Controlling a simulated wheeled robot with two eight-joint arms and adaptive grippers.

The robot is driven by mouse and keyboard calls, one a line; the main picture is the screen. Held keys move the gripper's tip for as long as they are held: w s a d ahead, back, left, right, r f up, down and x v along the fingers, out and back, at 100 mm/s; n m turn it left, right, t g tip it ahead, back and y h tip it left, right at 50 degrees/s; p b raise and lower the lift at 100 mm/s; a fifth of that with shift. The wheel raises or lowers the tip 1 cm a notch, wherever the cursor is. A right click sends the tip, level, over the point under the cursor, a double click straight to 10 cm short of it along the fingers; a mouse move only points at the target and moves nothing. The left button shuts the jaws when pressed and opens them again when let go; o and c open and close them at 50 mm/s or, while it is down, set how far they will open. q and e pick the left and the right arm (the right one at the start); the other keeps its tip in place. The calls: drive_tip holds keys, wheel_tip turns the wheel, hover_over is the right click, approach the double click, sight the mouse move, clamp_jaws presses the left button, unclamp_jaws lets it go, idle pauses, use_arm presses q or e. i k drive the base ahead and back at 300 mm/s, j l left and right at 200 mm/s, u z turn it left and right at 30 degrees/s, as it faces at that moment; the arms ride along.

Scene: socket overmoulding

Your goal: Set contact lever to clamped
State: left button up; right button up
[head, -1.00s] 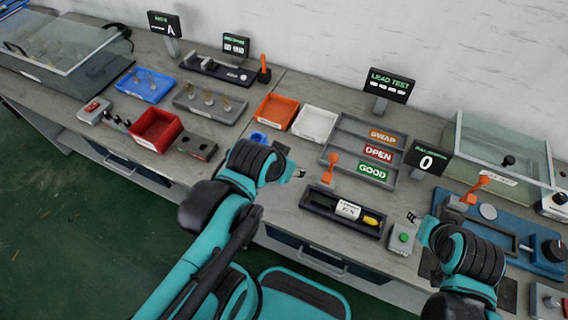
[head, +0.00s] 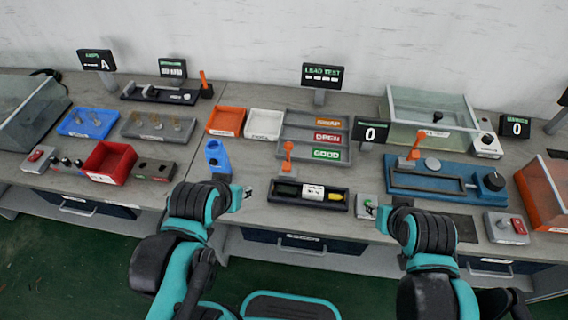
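A black test fixture (head: 309,195) lies on the bench in front of the lead test sign. An orange-handled lever (head: 288,155) stands nearly upright at its back left; I take this as the contact lever. My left gripper (head: 246,192) is just left of the fixture, apart from the lever. My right gripper (head: 373,208) is right of the fixture, by a small box with a green button (head: 367,206), which it partly covers. Both grippers are too small to tell their finger opening. Neither visibly holds anything.
A blue machine (head: 440,175) with another orange lever (head: 416,145) stands to the right. A grey sorting tray (head: 285,123) lies behind the fixture. A blue holder (head: 217,158) stands behind my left gripper. A red bin (head: 108,162) is farther left.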

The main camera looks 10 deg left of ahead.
sight(286, 167)
drive_tip(key=k+z, duration=0.1)
drive_tip(key=z, duration=0.35)
drive_tip(key=k+z, duration=0.15)
drive_tip(key=z, duration=0.25)
drive_tip(key=k+l+z, duration=0.1)
drive_tip(key=z, duration=0.35)
drive_tip(key=k+j+z, duration=0.25)
drive_tip(key=j, duration=0.35)
drive_tip(key=k+j+z, duration=0.2)
drive_tip(key=k+j, duration=0.15)
drive_tip(key=j, duration=0.2)
drive_tip(key=k+j+z, duration=0.25)
drive_tip(key=j, duration=0.3)
drive_tip(key=k+j, duration=1.4)
drive_tip(key=j, duration=0.25)
